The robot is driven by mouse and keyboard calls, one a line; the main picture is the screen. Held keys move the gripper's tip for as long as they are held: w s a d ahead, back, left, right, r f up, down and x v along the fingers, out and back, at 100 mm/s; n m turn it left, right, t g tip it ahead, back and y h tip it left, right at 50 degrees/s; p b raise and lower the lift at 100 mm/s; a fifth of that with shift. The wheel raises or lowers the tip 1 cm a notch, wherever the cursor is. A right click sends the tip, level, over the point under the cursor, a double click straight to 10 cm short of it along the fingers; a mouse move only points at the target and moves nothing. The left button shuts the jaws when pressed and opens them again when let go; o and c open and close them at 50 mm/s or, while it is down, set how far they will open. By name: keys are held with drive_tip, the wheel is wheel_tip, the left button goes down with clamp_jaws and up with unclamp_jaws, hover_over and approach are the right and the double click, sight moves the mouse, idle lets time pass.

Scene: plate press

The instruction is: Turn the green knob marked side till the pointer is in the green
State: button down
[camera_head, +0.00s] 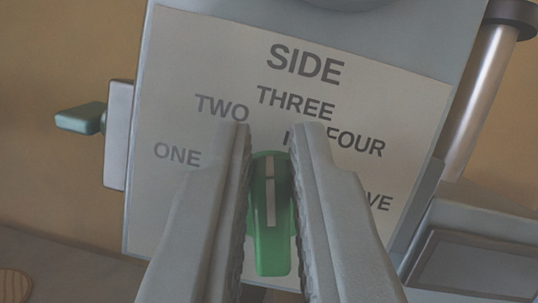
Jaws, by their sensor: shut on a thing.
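The green knob (269,235) is on a pale panel (200,215) marked SIDE. It has a white line (270,200) along its upper part. The line points straight up in the picture, between the words TWO and THREE and nearer to THREE. My gripper (270,140) is shut on the knob, one finger at each side. The fingers hide part of the panel and the start of the word FIVE. No scale with a green zone shows in this view.
A second, teal-green handle (80,118) sticks out from a grey block left of the panel. A metal column (480,100) stands at the right. A grey box with a dark face (470,265) is at the lower right. A rounded grey edge (360,4) shows at the top.

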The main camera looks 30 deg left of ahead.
drive_tip(key=n+g, duration=0.1)
drive_tip(key=n, duration=0.1)
drive_tip(key=f+n+g+y, duration=0.1)
drive_tip(key=n, duration=0.3)
drive_tip(key=shift+w+a+f+n+g+y, duration=0.1)
drive_tip(key=shift+a+f+n+g+y, duration=0.1)
drive_tip(key=shift+n+g+y, duration=0.15)
drive_tip(key=shift+g, duration=0.25)
drive_tip(key=c, duration=1.6)
unclamp_jaws()
drive_tip(key=shift+o, duration=0.7)
drive_tip(key=shift+w+d+f, duration=0.1)
drive_tip(key=shift+w+d, duration=0.05)
drive_tip(key=shift+w, duration=0.05)
drive_tip(key=shift+s+r+n, duration=0.1)
drive_tip(key=shift+r+n, duration=0.15)
drive_tip(key=shift+s+r, duration=0.1)
drive_tip(key=v, duration=1.7)
drive_tip(key=shift+f, duration=0.25)
